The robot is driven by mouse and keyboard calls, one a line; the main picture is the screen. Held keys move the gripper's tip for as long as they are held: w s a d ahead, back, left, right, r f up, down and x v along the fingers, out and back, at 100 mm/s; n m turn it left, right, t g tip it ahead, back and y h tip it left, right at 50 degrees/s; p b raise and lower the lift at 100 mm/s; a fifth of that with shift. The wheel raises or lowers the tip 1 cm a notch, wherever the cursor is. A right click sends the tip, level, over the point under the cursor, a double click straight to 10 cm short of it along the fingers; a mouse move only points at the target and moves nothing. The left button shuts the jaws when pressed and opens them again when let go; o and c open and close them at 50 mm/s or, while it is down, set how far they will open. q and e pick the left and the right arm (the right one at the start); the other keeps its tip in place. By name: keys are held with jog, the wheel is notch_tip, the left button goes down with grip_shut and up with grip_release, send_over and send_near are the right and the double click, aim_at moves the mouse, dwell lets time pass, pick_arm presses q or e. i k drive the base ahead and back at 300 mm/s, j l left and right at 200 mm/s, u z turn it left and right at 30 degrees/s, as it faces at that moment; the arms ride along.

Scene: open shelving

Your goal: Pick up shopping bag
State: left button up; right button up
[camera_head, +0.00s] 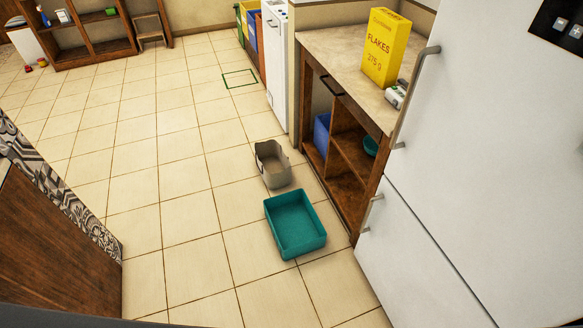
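A beige-grey open-topped bag (272,166), which looks like the shopping bag, stands upright on the tiled floor in the middle of the head view. Its top opening faces up and it has a light patch near the front rim. It stands just behind a teal tray, close to the open wooden cabinet. Whether anything lies inside the bag is hard to tell. Neither of my grippers is in view.
The teal tray (318,237) lies in front of the bag. The open cabinet (349,172), with a yellow flakes box (381,50) on its counter, and a white fridge (480,150) stand right. A wooden unit (50,240) stands left.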

aim_at(274, 166)
jog(key=z, duration=2.7)
jog(key=k+j, duration=0.15)
jog(key=j, duration=0.5)
jog(key=k+j, duration=0.2)
jog(key=j, duration=0.4)
jog(key=k+j, duration=0.15)
jog(key=j, duration=0.5)
jog(key=k+j, duration=0.15)
jog(key=j, duration=0.45)
jog(key=k+j, duration=0.2)
jog(key=j, duration=0.45)
jog(key=k+j, duration=0.15)
jog(key=j, duration=0.45)
jog(key=k+j, duration=0.15)
jog(key=j, duration=0.5)
jog(key=k+j, duration=0.2)
jog(key=j, duration=0.45)
